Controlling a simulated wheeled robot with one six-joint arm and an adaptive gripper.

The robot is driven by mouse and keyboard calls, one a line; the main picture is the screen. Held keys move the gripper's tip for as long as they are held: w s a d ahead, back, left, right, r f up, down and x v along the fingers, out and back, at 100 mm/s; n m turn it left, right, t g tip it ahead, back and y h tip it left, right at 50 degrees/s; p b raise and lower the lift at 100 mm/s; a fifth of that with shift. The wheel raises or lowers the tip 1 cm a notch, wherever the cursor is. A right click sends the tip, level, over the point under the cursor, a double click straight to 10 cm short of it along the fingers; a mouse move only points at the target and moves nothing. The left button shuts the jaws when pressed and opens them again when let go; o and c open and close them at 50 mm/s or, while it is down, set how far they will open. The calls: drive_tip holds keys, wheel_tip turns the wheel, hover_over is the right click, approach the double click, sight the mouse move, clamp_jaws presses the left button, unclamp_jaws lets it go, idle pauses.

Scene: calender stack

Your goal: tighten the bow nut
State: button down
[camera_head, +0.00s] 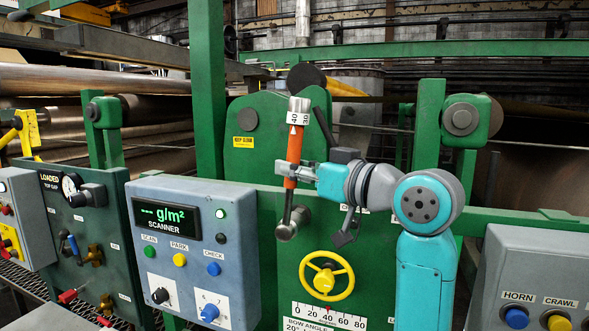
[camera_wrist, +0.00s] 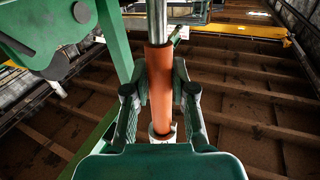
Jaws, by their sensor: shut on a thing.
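A wrench with an orange handle (camera_head: 293,155) stands nearly upright in front of the green frame, leaning slightly right at its top. Its upper end carries a white number collar reading 40 and 30. Its lower end meets a round grey metal end (camera_head: 286,232), apparently the bow nut; the exact fit between them cannot be told. My gripper (camera_head: 292,173) comes from the right and is shut on the orange handle. In the wrist view the handle (camera_wrist: 160,85) runs between both fingers of my gripper (camera_wrist: 160,95), with bare metal above. The nut cannot be made out there.
A yellow handwheel (camera_head: 327,276) sits below right of the nut, above a bow angle scale (camera_head: 330,314). A blue-grey scanner box (camera_head: 195,250) stands left. A grey box with horn and crawl buttons (camera_head: 535,280) is at right. A green rail runs behind my arm.

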drive_tip(key=shift+w+d, duration=0.3)
drive_tip(key=shift+w, duration=0.5)
drive_tip(key=shift+w+d, duration=0.3)
drive_tip(key=shift+w, duration=0.45)
idle(0.5)
drive_tip(key=c, duration=1.8)
unclamp_jaws()
clamp_jaws()
drive_tip(key=shift+s+d+y, duration=0.2)
drive_tip(key=shift+d+y, duration=0.1)
drive_tip(key=shift+d, duration=0.2)
drive_tip(key=shift+f+t, duration=0.1)
drive_tip(key=shift+t, duration=0.2)
